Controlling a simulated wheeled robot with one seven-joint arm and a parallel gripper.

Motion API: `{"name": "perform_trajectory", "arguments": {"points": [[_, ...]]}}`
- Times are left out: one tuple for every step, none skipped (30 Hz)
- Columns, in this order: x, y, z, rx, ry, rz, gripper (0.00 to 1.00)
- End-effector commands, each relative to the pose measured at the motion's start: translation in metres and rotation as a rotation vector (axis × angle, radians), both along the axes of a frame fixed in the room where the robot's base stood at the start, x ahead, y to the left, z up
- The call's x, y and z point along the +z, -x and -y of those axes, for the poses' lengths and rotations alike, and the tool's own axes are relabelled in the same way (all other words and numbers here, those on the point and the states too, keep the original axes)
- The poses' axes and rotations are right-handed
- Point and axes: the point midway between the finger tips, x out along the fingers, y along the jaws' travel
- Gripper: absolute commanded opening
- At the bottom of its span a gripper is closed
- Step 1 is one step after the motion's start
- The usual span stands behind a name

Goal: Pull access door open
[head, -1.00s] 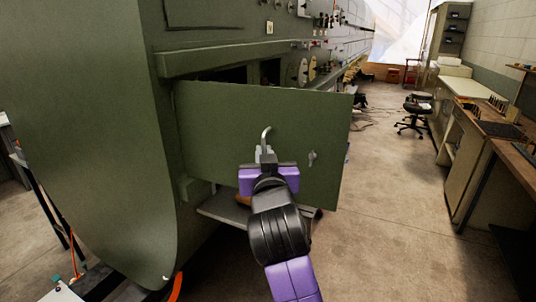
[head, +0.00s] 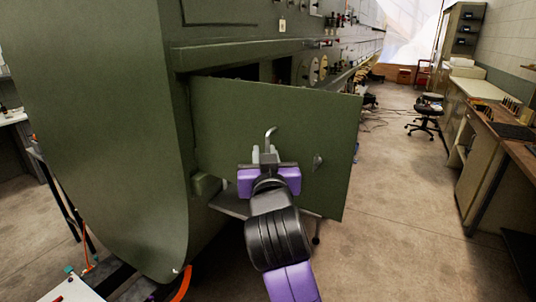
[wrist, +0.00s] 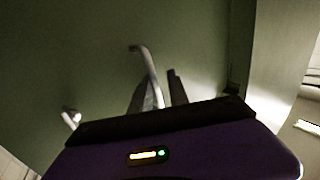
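The green access door (head: 235,120) stands swung out from the green fuselage side, with a dark opening behind its top edge. It also fills the wrist view (wrist: 60,60). Its bent metal handle (head: 268,134) sticks out near the door's middle and shows in the wrist view (wrist: 147,62). My purple and black gripper (head: 265,156) is at the handle, its two fingers on either side of the handle's lower part (wrist: 160,92). It looks shut on the handle, though the contact is partly hidden.
A small latch (head: 318,162) sits on the door right of the handle. The rounded fuselage panel (head: 110,130) is at left. Workbenches (head: 485,150) line the right wall, with a chair (head: 425,118) farther back. The floor (head: 400,210) right of the door is clear.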

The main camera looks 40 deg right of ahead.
Motion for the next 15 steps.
{"name": "perform_trajectory", "arguments": {"points": [[-0.001,0.0,0.0,-0.001,-0.001,-0.001,0.18],[-0.001,0.0,0.001,-0.002,-0.001,-0.001,0.18],[-0.001,0.001,0.001,-0.003,-0.001,-0.001,0.18],[-0.001,0.001,0.002,-0.004,-0.001,-0.001,0.18],[0.0,0.001,0.002,-0.004,-0.001,-0.001,0.18],[0.0,0.001,0.002,-0.005,-0.001,-0.001,0.18],[0.0,0.001,0.002,-0.006,-0.001,-0.001,0.18],[0.0,0.002,0.003,-0.007,-0.001,-0.001,0.18],[0.0,0.002,0.003,-0.007,-0.001,-0.001,0.18],[0.0,0.002,0.003,-0.008,-0.001,-0.001,0.18],[0.0,0.002,0.003,-0.008,-0.001,-0.001,0.18],[-0.001,0.004,0.002,-0.008,-0.001,-0.001,0.18],[-0.001,0.005,0.001,-0.008,0.0,0.0,0.18],[-0.001,0.007,-0.001,-0.008,0.001,0.001,0.18],[-0.001,0.01,-0.003,-0.008,0.001,0.001,0.18]]}}
